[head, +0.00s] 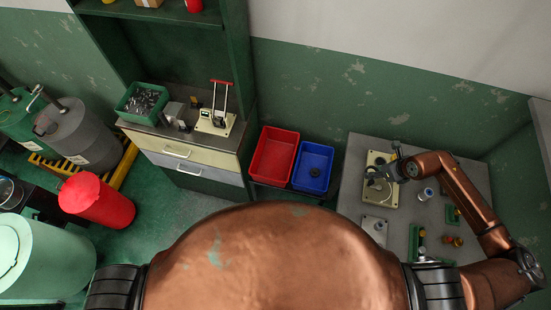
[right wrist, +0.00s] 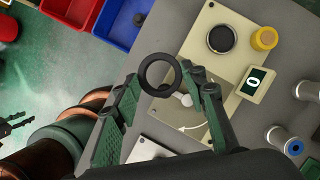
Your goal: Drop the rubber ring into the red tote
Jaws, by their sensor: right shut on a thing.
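The rubber ring (right wrist: 145,75), a small dark ring, is held between the fingertips of my right gripper (right wrist: 160,78) in the right wrist view. In the head view my right gripper (head: 378,174) is over the beige plate device on the grey table, and the ring is too small to make out clearly there. The red tote (head: 272,158) stands left of that table, well to the left of the gripper, and looks empty. A corner of the red tote (right wrist: 68,10) shows at the top of the right wrist view.
A blue tote (head: 313,158) with a dark item inside stands between the red tote and the grey table (head: 350,195). The beige device (head: 380,193) sits under my right gripper. A workbench (head: 190,150) with a green bin stands left of the totes.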

